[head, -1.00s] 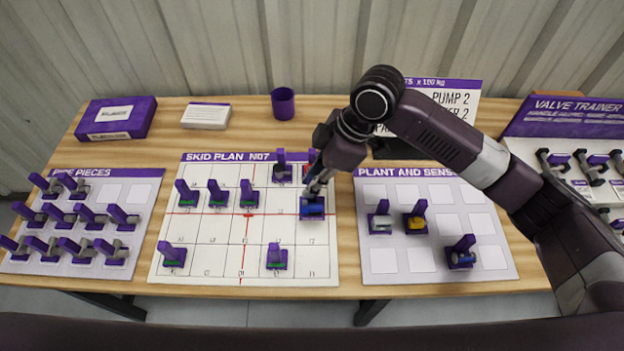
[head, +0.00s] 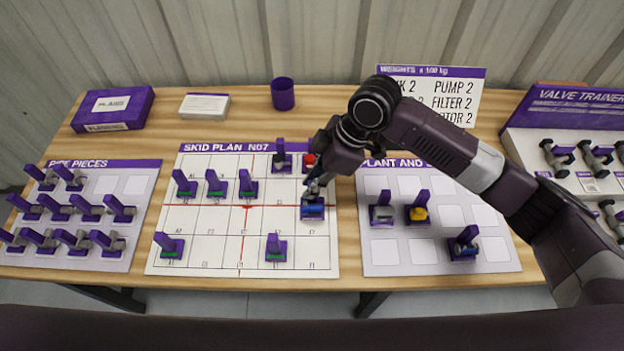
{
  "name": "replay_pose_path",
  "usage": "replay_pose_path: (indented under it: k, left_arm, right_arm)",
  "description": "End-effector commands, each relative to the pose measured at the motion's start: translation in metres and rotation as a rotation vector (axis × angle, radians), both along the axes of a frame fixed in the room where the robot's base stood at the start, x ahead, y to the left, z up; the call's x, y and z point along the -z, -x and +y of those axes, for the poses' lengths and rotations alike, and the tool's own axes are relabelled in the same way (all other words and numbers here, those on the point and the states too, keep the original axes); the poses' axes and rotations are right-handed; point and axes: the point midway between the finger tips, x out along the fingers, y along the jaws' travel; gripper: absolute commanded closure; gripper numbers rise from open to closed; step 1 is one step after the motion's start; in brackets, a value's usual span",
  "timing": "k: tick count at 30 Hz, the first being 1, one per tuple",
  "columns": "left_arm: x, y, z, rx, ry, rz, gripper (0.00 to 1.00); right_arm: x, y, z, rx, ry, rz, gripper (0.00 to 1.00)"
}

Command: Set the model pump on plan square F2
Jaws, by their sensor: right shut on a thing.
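The model pump (head: 312,212) is a small blue piece on a purple base. It is at the right column of the white skid plan board (head: 215,262), just below the red cross line. My right gripper (head: 314,192) points down from above and is shut on it. The gripper and wrist partly hide the piece's top, and I cannot tell whether its base touches the board. The square labels are too small to read surely. My left gripper is out of view.
Other pieces stand on the plan, including a red-topped one (head: 309,162) just behind the gripper and a green-marked one (head: 276,248) front left of it. The plant and sensors board (head: 400,252) lies right, the pipe pieces board (head: 128,246) left. A purple cup (head: 283,94) stands behind.

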Motion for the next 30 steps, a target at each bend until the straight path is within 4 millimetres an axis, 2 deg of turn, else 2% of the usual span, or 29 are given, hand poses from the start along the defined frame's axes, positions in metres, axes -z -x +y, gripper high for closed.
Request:
replay_pose_path:
  k: [4, 17, 30]
  left_arm:
    - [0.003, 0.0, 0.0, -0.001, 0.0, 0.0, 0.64]
    - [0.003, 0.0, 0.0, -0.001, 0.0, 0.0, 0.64]
    - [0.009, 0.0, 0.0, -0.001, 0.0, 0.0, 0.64]
  right_arm:
    - [0.006, 0.0, 0.0, 0.0, -0.001, 0.0, 1.0]
    - [0.009, 0.0, 0.0, 0.0, -0.001, 0.0, 1.0]
    - [0.031, 0.0, 0.0, 0.0, 0.0, 0.001, 1.0]
